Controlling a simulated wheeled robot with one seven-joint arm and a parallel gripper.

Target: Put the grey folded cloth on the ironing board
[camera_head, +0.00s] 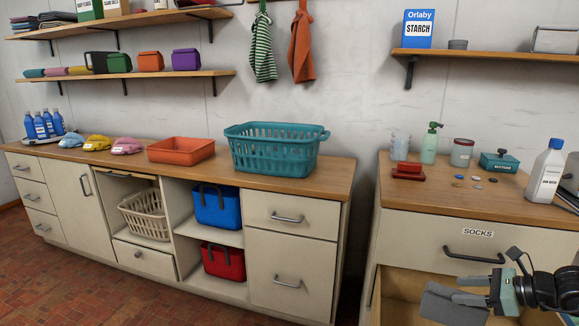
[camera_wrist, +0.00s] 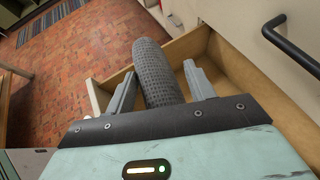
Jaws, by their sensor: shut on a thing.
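The grey folded cloth (camera_head: 448,304) is in my gripper (camera_head: 466,290) at the lower right of the head view, over the open drawer (camera_head: 393,292) under the SOCKS label. In the wrist view the cloth (camera_wrist: 158,75) is a textured grey roll-like shape standing between the two grey fingers. My gripper is shut on it, with a finger on each side. The cloth overlaps the drawer's wooden edge in the wrist view; I cannot tell how far above the drawer it is. I cannot make out the ironing board in either view.
The right counter (camera_head: 400,190) holds a white bottle (camera_head: 546,172), a green pump bottle (camera_head: 430,145), a teal box (camera_head: 499,161) and small loose items. A teal basket (camera_head: 275,150) stands on the left counter.

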